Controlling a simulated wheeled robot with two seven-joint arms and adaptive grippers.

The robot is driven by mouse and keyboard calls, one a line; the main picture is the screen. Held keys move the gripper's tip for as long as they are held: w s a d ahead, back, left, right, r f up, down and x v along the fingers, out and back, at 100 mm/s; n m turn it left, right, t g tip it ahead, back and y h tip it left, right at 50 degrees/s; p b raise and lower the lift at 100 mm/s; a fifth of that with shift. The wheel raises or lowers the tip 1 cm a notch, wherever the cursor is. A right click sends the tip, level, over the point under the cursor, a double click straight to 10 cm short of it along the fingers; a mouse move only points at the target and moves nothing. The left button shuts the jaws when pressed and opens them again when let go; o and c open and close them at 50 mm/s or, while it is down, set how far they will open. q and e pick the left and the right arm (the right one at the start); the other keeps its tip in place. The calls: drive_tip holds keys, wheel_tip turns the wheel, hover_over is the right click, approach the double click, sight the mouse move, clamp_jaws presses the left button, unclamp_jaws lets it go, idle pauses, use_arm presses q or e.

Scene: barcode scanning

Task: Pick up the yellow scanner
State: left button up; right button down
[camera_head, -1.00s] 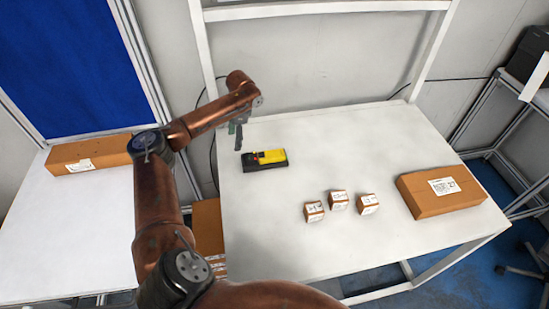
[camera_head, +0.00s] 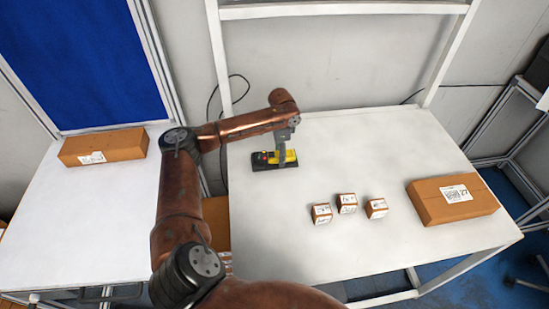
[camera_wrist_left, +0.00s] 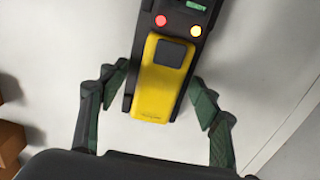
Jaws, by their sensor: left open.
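The yellow scanner (camera_head: 285,157) lies in a black holder (camera_head: 262,166) on the white table, toward its back left. In the left wrist view the yellow scanner (camera_wrist_left: 160,88) is in the middle, with a red and a yellow light on the black holder (camera_wrist_left: 196,25) above it. My left gripper (camera_head: 283,158) is over the scanner. In the left wrist view my left gripper (camera_wrist_left: 160,92) is open, one green-padded finger on each side of the scanner, apart from it. My right gripper is not in view.
Three small labelled boxes (camera_head: 347,203) stand at the middle of the white table (camera_head: 300,240). A larger carton (camera_head: 455,199) lies at its right. Another carton (camera_head: 103,147) lies on the left table. A white frame (camera_head: 340,11) stands behind the table.

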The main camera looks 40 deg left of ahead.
use_arm(q)
drive_tip(key=shift+f, duration=0.1)
drive_tip(key=shift+c, duration=0.3)
drive_tip(key=c, duration=1.4)
